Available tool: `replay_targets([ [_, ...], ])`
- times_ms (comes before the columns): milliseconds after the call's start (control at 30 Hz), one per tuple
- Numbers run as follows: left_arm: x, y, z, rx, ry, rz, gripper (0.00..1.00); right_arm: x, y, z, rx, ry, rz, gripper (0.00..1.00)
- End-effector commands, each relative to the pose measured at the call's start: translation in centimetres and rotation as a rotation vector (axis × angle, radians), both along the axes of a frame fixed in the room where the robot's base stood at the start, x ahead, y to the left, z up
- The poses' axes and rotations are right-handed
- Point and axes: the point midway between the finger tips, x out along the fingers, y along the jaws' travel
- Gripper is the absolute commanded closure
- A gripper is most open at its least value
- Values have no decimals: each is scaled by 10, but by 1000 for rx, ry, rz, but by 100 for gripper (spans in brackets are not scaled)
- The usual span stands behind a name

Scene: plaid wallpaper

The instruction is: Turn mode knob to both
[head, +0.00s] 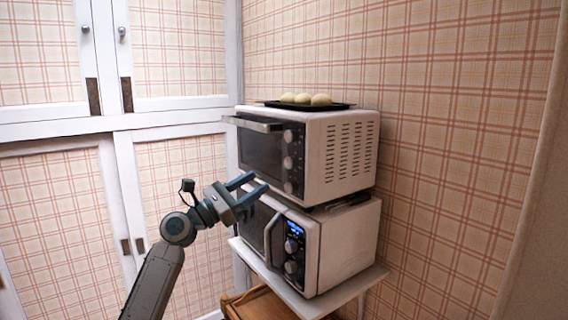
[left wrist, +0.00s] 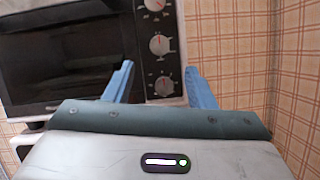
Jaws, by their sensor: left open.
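The white toaster oven (head: 340,150) has three round knobs in a column on its dark front panel: top knob (head: 288,135), middle knob (head: 288,162) and bottom knob (head: 289,187). The left wrist view shows the top (left wrist: 155,4), middle (left wrist: 159,44) and bottom knob (left wrist: 164,84) larger. Their labels are too small to read, so I cannot tell which is the mode knob. My left gripper (head: 259,182) is open and empty, in front of the oven near the bottom knob. In the left wrist view its blue fingers (left wrist: 160,66) flank that knob, apparently not touching it.
A microwave (head: 345,243) with a lit display stands under the oven on a white shelf (head: 308,305). A dark tray (head: 345,106) with pale buns (head: 320,100) lies on top of the oven. White-framed plaid cabinets (head: 165,113) stand at left. The oven handle (head: 252,124) juts forward.

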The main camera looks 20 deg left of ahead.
Motion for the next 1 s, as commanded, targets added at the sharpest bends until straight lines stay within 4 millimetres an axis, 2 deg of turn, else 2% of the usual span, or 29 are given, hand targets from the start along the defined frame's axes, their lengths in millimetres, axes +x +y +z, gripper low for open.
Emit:
replay_targets([
  [33, 6, -7, 9, -3, -1, -1, 50, 0, 0, 9, 0, 0, 0, 64],
  [100, 16, -15, 15, -4, 0, -2, 50, 0, 0, 17, 0, 0, 0, 64],
  [400, 52, -48, 32, 0, 1, 1, 50, 0, 0, 40, 0, 0, 0, 64],
  [600, 61, -56, 34, 3, 0, 2, 50, 0, 0, 44, 0, 0, 0, 64],
  [867, 62, -57, 33, 4, 0, 3, 50, 0, 1, 43, 0, 0, 0, 64],
  [1000, 62, -57, 33, 4, 0, 3, 73, 0, 1, 43, 1, 0, 0, 64],
])
